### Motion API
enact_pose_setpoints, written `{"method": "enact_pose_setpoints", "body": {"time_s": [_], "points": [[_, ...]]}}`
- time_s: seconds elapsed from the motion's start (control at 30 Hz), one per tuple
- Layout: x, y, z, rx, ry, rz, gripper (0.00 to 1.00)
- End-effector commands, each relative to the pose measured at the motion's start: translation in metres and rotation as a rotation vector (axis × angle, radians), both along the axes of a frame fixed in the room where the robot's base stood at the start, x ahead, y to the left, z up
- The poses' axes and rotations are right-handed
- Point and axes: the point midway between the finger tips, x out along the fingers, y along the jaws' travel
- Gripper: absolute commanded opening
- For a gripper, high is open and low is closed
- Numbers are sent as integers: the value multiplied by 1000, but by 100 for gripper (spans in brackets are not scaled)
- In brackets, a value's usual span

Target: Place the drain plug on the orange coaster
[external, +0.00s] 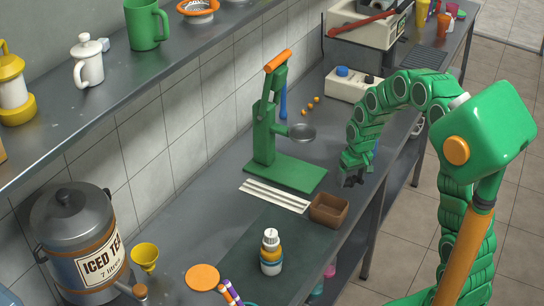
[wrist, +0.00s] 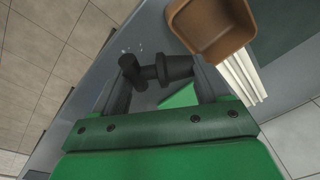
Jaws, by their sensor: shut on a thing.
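The drain plug (wrist: 175,68) is a dark, tapered piece between the two fingers of my gripper (wrist: 160,76) in the wrist view. My gripper is shut on it. In the external view my gripper (external: 353,178) is above the counter's front side, right of the brown box, and the small dark plug is hard to tell from the fingers. The orange coaster (external: 202,277) is a flat disc on the counter at the lower left, well away from my gripper. It does not show in the wrist view.
A brown open box (external: 329,211) stands near my gripper; it also shows in the wrist view (wrist: 212,28). White strips (external: 275,195) and a green press (external: 287,172) are behind it. A bottle (external: 271,253), purple-and-white sticks (external: 231,292) and yellow funnel (external: 145,256) are near the coaster.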

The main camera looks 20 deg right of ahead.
Motion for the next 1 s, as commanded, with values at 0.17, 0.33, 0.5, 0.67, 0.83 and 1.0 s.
{"method": "enact_pose_setpoints", "body": {"time_s": [0.17,0.33,0.5,0.67,0.83,1.0], "points": [[-34,49,11,2,-47,109,40],[-69,87,19,7,-91,207,40],[-107,119,25,16,-133,304,40],[-144,144,29,26,-173,394,40],[-182,164,34,40,-216,482,40],[-210,175,36,52,-246,544,40]]}}
